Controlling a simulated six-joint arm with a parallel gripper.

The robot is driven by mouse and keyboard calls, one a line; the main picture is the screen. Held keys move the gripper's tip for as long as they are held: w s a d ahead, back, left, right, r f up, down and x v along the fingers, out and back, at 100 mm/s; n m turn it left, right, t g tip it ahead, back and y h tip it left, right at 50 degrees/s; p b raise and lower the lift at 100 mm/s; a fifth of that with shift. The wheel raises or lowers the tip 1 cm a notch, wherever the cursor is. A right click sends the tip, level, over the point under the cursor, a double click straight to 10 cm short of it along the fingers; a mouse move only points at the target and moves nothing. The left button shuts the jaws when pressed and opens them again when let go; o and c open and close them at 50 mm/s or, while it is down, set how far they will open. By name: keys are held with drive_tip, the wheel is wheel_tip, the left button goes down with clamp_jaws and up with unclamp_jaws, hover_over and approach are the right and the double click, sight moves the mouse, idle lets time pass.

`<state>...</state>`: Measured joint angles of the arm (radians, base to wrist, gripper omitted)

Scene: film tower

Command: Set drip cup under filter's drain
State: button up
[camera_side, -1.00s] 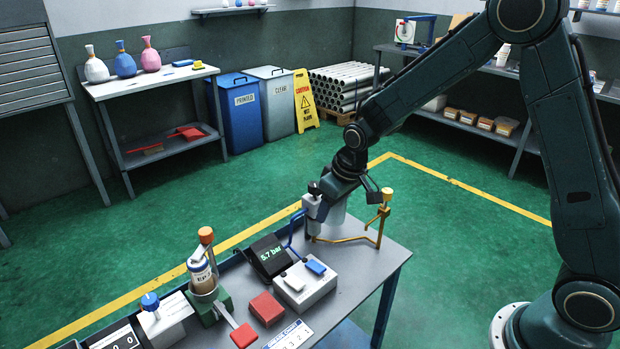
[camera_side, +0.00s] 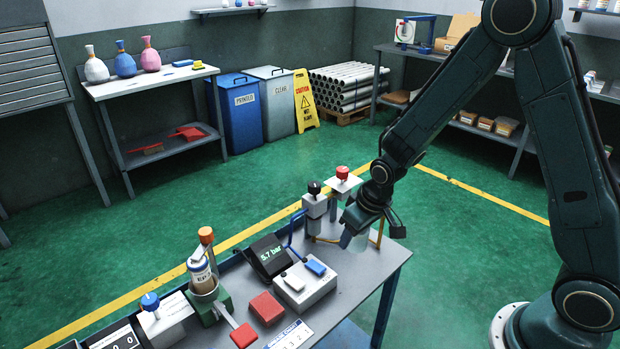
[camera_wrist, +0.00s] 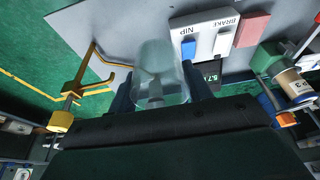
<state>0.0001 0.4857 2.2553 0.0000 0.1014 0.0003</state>
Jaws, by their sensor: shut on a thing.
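My gripper (camera_side: 357,226) is shut on a clear, translucent cup (camera_wrist: 160,62), which sits between the two dark fingers in the wrist view. In the side view the cup (camera_side: 353,242) shows faintly below my gripper, close to the table top; I cannot tell whether it touches. A grey block unit with a black knob (camera_side: 314,206) stands to the left of my gripper, apart from it. A second grey unit with a red knob (camera_side: 342,182) stands behind. Which of these is the filter, and where its drain is, I cannot tell.
A yellow bent bracket (camera_wrist: 92,62) stands beside the cup, partly behind my gripper in the side view. The table (camera_side: 345,290) carries a switch box (camera_side: 304,286), a pressure display (camera_side: 268,257), a red block (camera_side: 266,308) and a bottle in a green holder (camera_side: 203,282).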

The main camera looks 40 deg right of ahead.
idle(0.4)
drive_tip(key=w+a+r, duration=0.3)
drive_tip(key=w+a, duration=0.5)
drive_tip(key=a, duration=0.2)
drive_tip(key=w+a+r, duration=0.3)
drive_tip(key=w+a, duration=0.6)
drive_tip(key=a, duration=0.1)
drive_tip(key=shift+f, duration=0.15)
wheel_tip(320, 180, down, 20)
drive_tip(key=shift+r, duration=0.1)
idle(0.7)
drive_tip(key=o, duration=0.7)
drive_tip(key=shift+c, duration=0.2)
